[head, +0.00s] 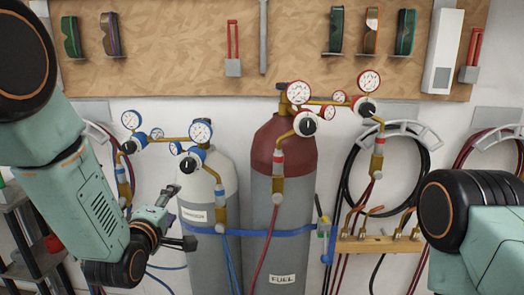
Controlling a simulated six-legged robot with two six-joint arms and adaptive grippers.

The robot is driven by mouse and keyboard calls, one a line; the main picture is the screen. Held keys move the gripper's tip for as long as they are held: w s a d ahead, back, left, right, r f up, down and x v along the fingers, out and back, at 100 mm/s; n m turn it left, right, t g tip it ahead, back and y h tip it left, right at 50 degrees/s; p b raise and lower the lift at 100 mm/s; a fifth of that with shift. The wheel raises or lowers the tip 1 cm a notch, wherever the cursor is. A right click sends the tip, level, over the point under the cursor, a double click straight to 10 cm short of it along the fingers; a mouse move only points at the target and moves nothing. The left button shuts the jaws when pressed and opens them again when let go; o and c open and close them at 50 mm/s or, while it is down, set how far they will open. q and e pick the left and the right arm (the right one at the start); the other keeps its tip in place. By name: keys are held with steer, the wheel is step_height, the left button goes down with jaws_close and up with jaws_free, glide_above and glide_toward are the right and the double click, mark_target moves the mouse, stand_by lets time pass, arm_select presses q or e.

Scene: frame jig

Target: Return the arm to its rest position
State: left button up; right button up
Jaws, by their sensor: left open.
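My left arm comes in from the left side of the head view and reaches down. Its gripper (181,216) is open and empty, with one finger pointing up and the other out to the right. It shows in front of the white-topped cylinder (208,215); I cannot tell how far it is from it. Part of my right arm shows at the lower right edge, and its gripper is outside the picture.
A red-topped fuel cylinder (281,185) stands beside the white-topped one, both with gauges and hoses. A blue strap (270,233) crosses them. A brass torch rack (380,244) and a coiled hose hanger (402,130) are on the right. A wooden tool board (190,55) hangs above.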

arm_select(q)
steer(key=s+f+m+g+b, duration=0.1)
steer(key=s+f+m+g, duration=0.4)
steer(key=s+f, duration=0.5)
steer(key=s+f+m+g, duration=0.4)
steer(key=s+f+m, duration=0.25)
steer(key=f, duration=0.55)
steer(key=s+f+m+g+b, duration=0.1)
steer(key=s+f+g, duration=0.2)
steer(key=s, duration=1)
steer(key=s+f+m+g+b, duration=0.1)
steer(key=s+f+g, duration=0.3)
steer(key=s+f, duration=0.6)
steer(key=s+m, duration=0.1)
steer(key=s, duration=0.2)
steer(key=shift+s+a+y+b, duration=0.2)
steer(key=shift+s+y+b, duration=0.1)
steer(key=shift+s, duration=0.05)
arm_select(e)
step_height(320, 180, down, 4)
steer(key=shift+r, duration=0.25)
steer(key=shift+o, duration=0.3)
